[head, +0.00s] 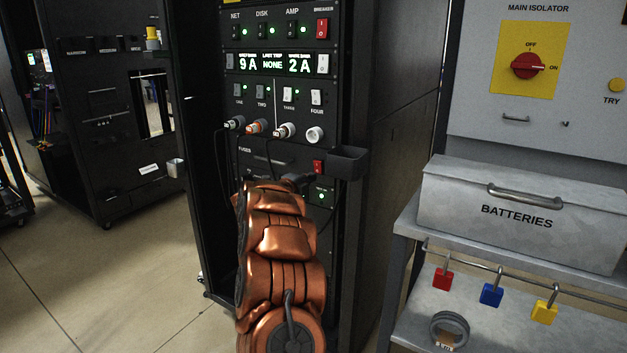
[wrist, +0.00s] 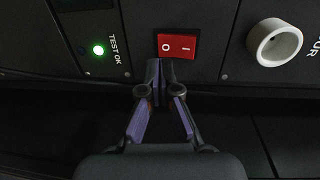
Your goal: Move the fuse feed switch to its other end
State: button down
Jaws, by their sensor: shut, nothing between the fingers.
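A red rocker switch (head: 318,167) sits low on the black rack panel, under the white round socket of column four; I take it for the fuse feed switch, though no label for it is readable. In the wrist view the red switch (wrist: 178,46) shows sideways, with O at its left and I at its right. Which end is pressed in, I cannot tell. My gripper (wrist: 161,72) is shut and empty, its tips at the switch's edge near the O end; contact is unclear. In the head view my gripper (head: 304,181) is dark and partly hidden by my copper arm.
A green TEST OK light (wrist: 98,50) and a white round socket (wrist: 275,43) flank the switch. A black open bin (head: 347,162) juts from the rack just right of it. A batteries box (head: 520,214) stands on a bench at right.

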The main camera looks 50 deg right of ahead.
jog(key=a+f, duration=0.1)
jog(key=a, duration=0.9)
jog(key=shift+s+a+f, duration=0.15)
jog(key=shift+s+a, duration=0.05)
jog(key=shift+s, duration=0.25)
